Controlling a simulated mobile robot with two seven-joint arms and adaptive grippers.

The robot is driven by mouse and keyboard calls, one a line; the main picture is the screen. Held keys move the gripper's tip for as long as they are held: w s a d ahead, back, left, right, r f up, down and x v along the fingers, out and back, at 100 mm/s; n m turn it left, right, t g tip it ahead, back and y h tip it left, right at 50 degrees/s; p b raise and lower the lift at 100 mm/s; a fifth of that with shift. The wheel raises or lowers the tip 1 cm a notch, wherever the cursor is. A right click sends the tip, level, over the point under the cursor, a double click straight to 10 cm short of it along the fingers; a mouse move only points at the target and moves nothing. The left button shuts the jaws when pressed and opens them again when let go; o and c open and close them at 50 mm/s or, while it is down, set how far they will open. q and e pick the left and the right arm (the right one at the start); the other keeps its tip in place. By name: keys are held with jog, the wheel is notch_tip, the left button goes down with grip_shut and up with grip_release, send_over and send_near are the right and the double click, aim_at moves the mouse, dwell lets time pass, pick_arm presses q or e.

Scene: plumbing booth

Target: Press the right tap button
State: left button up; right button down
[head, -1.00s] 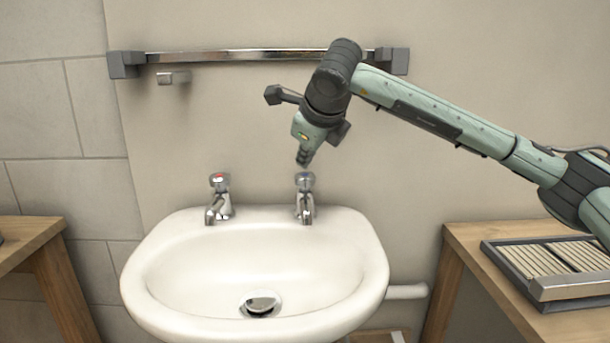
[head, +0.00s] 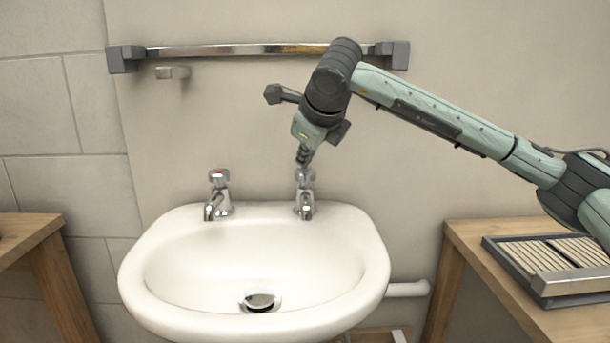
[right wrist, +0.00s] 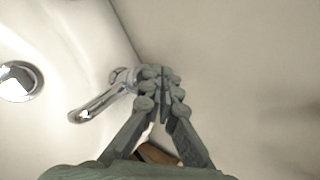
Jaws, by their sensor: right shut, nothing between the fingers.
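The right tap (head: 305,200) is chrome and stands at the back right of the white basin (head: 150,262). The left tap (head: 218,194), with a red-marked top, stands apart. My left gripper is not in view.
A metal rail (head: 250,49) runs along the wall behind my right wrist, with a small hook (head: 172,73) below it. A wooden table (head: 470,238) with a slatted tray (head: 545,299) stands at the right. Another wooden table (head: 30,232) is at the left.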

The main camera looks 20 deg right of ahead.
aim_at(306, 172)
jog(key=shift+f+b, duration=0.75)
jog(key=shift+f, duration=0.05)
dwell(0.9)
jog(key=shift+r, duration=0.15)
jog(key=shift+r+p, duration=0.55)
jog(key=shift+r, duration=0.45)
jog(key=shift+r, duration=0.1)
jog(key=shift+r+p, duration=1.35)
jog(key=shift+r, duration=1.1)
